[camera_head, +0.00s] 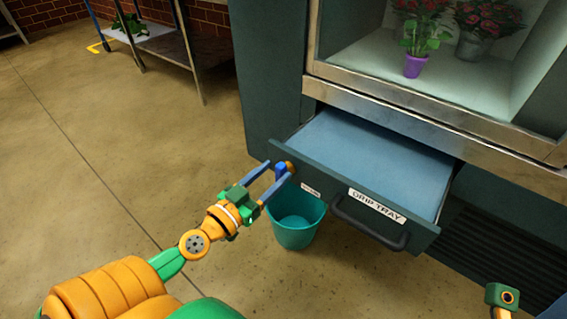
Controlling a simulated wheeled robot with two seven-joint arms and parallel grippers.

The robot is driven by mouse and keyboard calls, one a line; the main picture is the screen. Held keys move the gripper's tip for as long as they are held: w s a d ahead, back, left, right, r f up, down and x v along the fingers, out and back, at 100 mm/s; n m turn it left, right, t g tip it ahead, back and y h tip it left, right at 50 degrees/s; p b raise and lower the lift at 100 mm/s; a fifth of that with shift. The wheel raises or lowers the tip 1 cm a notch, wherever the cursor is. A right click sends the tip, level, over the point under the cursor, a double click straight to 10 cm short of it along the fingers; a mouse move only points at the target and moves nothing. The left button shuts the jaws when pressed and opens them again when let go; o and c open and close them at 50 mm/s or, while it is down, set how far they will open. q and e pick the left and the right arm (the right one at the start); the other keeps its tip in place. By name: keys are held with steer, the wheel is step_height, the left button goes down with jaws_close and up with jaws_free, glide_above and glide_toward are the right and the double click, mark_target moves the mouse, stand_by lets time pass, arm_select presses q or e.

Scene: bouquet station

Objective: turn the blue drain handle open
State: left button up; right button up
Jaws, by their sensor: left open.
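The blue drain handle (281,169) is small and sits at the left end of the front of the pulled-out drip tray (360,150), beside a round brass-coloured fitting. My left gripper (279,174) is open, with its two blue fingers reaching up to the handle, one on each side of it. I cannot tell whether the fingers touch it. The handle's exact turn is hard to make out at this size. Part of my right arm (502,297) shows at the bottom right; its fingers are not visible.
A teal bucket (297,222) stands on the floor under the tray's left front corner. The tray has a dark pull bar (368,228). Potted red flowers (418,35) stand in the cabinet above. A metal table (165,45) is at the back left. The floor at left is clear.

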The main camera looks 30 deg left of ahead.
mark_target(278, 171)
arm_select(q)
steer(key=shift+w+d, duration=0.1)
steer(key=shift+w, duration=1.45)
jaws_close()
